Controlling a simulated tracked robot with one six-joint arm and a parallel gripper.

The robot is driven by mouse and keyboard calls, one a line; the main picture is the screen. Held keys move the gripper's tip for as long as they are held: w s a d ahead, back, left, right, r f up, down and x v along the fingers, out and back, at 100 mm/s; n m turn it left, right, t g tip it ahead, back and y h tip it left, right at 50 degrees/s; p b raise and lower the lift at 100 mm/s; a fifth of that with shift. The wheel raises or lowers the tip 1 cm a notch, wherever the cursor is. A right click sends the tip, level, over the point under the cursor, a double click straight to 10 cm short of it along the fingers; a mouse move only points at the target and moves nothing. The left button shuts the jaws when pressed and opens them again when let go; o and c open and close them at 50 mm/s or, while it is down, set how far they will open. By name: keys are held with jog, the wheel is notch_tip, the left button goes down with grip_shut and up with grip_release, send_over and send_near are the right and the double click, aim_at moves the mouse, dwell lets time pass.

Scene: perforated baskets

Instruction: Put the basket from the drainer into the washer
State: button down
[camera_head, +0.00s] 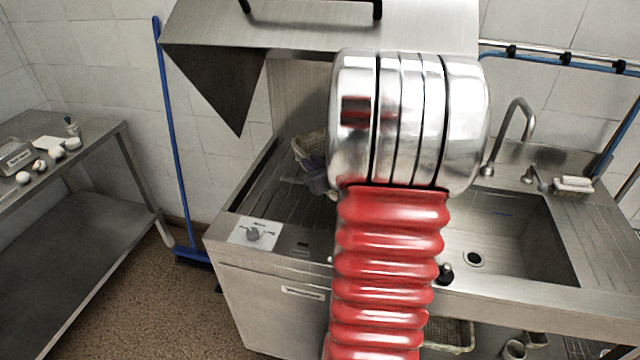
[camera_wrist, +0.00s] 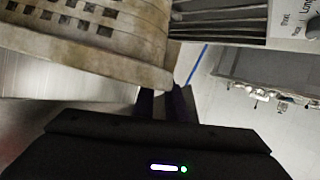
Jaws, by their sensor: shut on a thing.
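The perforated beige basket (camera_wrist: 95,30) fills the upper left of the wrist view. My gripper (camera_wrist: 165,103) is shut on its rim. In the head view a small part of the basket (camera_head: 309,147) shows left of my arm, and the rest is hidden behind the arm. The basket is over the washer's slatted bed, under the hood. I cannot tell whether it touches the slats (camera_wrist: 220,22).
A sink (camera_head: 500,235) with a tap (camera_head: 515,115) and a ribbed drainboard (camera_head: 605,205) lie right of the washer. A side table (camera_head: 85,145) with small white items stands at the left. A blue broom (camera_head: 170,120) leans on the wall between them.

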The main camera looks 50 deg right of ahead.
jog(key=shift+f, duration=1.95)
jog(key=shift+f, duration=2.1)
jog(key=c, duration=1.8)
grip_release()
jog(key=shift+o, duration=0.2)
jog(key=v, duration=1.2)
